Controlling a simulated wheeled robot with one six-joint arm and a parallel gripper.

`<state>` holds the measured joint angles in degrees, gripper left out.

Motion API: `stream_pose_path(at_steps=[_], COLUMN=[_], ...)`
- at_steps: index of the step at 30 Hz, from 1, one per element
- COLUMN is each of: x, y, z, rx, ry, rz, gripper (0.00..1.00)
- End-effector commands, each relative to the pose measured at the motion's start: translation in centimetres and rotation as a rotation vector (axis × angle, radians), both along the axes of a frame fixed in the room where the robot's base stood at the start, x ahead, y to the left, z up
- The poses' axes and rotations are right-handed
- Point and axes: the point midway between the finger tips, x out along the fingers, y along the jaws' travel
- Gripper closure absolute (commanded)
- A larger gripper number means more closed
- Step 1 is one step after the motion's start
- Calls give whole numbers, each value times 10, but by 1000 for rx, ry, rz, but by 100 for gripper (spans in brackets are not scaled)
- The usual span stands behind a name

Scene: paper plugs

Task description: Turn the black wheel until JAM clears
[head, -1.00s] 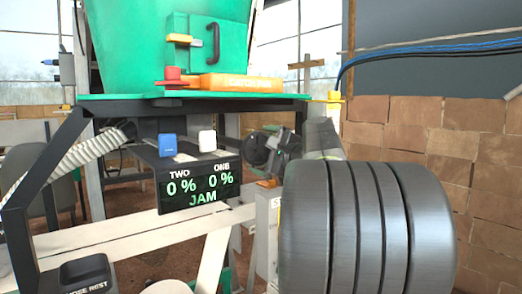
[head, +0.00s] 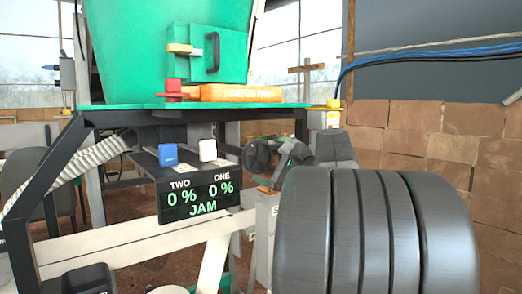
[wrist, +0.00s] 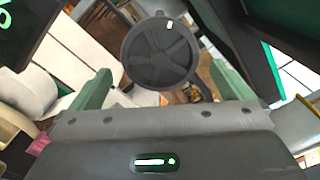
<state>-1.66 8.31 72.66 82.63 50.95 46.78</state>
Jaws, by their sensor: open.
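The black wheel (head: 258,157) sits under the green machine's table edge, right of the display. In the wrist view the wheel (wrist: 160,55) faces me, round and spoked, with a small white mark near its upper rim. My gripper (head: 287,158) is close in front of the wheel in the head view. In the wrist view its green fingers are open, one on each side of the wheel's lower part; I cannot tell whether they touch it. The display (head: 200,200) reads TWO 0 %, ONE 0 % and JAM in green.
A blue block (head: 168,155) and a white block (head: 207,150) sit on top of the display box. A red knob (head: 173,87) and an orange box (head: 240,93) are on the green ledge above. A black frame leg (head: 40,185) and a ribbed hose (head: 95,160) stand left.

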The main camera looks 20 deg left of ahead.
Motion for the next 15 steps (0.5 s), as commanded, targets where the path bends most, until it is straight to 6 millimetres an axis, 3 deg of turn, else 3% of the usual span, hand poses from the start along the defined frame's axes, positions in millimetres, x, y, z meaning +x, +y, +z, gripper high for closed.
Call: stream_pose_path(at_steps=[1, 15], x=[0, 0], y=[0, 0], z=[8, 7], rx=[31, 328], ry=[43, 425], rz=[-1, -2], gripper=[0, 0])
